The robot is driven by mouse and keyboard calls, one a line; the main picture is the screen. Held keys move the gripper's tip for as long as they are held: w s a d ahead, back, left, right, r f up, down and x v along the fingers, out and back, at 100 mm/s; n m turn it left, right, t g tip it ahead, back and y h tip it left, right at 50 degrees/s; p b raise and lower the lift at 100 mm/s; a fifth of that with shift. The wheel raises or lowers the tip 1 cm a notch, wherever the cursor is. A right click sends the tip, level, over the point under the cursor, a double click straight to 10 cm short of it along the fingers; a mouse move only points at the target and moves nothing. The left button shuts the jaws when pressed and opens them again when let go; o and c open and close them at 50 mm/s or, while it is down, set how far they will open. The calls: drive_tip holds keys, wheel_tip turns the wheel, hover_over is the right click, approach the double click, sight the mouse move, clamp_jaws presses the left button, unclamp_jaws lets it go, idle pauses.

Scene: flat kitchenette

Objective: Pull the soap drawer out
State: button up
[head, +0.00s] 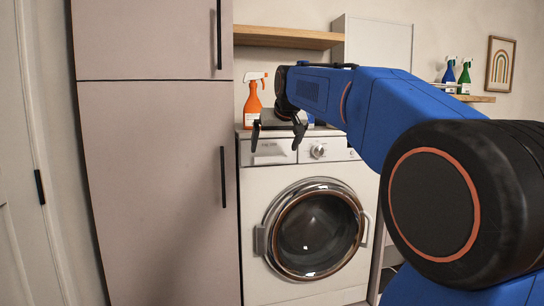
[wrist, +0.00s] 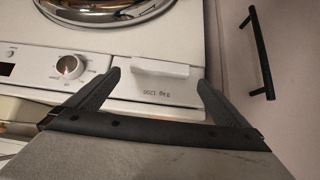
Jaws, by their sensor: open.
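The soap drawer (head: 270,155) is the white panel at the upper left of the white washing machine (head: 255,190), left of the dial (head: 318,151). It looks flush with the machine's front. In the wrist view the drawer (wrist: 150,92) appears upside down, with a pale raised grip (wrist: 152,67) and small printed text. My gripper (head: 277,140) is open in front of the drawer's top part. In the wrist view its two black fingertips (wrist: 159,76) lie on either side of the drawer's grip. I cannot tell whether they touch it.
An orange spray bottle (head: 254,100) stands on the machine's top behind my gripper. A tall beige cabinet (head: 150,180) with black handles stands close on the left. The round door (head: 312,232) is below. A wooden shelf (head: 285,38) hangs above.

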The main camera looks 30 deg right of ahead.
sight(271, 157)
drive_tip(key=shift+x, duration=3.1)
